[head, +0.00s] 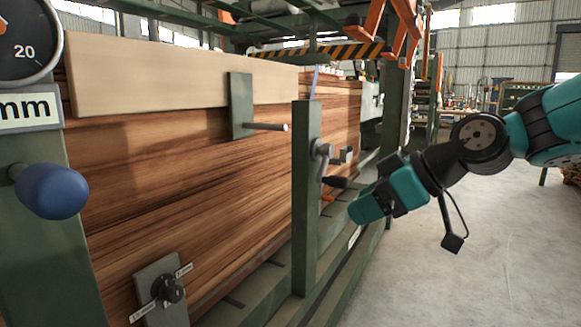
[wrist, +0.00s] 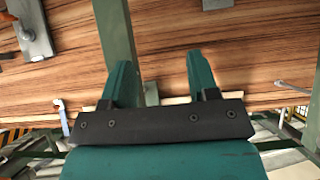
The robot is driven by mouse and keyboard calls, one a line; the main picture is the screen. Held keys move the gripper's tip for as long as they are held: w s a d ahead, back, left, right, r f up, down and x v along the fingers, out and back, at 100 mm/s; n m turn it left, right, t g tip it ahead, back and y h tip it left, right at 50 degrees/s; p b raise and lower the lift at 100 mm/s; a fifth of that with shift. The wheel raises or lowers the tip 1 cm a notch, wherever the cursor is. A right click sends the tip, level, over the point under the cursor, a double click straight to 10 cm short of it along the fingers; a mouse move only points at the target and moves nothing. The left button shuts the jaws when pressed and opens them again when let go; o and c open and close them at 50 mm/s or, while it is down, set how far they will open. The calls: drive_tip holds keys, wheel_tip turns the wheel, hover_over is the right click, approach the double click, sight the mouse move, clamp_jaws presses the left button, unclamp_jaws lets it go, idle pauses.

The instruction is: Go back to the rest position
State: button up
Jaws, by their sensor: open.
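My gripper (head: 362,212) is teal and hangs in front of the machine, to the right of a green post (head: 306,200) in the head view. In the wrist view its two teal fingers (wrist: 162,82) stand apart with nothing between them. Behind them is wood-grained veneer (wrist: 165,50), with a green post (wrist: 115,35) by the left finger. In the head view the veneer stack (head: 190,190) fills the left side. I cannot tell the exact gap between the gripper and the machine.
A blue knob (head: 50,191), a dial (head: 28,42) and a plate with a black knob (head: 165,288) are at the left. A peg (head: 268,127) sticks out of a green plate. A dark handle (head: 335,182) is close left of my gripper. Open floor (head: 480,255) lies at the right.

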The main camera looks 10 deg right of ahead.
drive_tip(key=s+a+f+m+g+h+p, duration=0.2)
drive_tip(key=s+m+g+h+p, duration=0.3)
drive_tip(key=s, duration=1.8)
wheel_tip(320, 180, up, 37)
drive_tip(key=w+n+g+p, duration=0.1)
drive_tip(key=p, duration=3.7)
drive_tip(key=shift+w+a+r+y, duration=0.15)
drive_tip(key=shift+w+y, duration=0.05)
drive_tip(key=shift+y, duration=0.1)
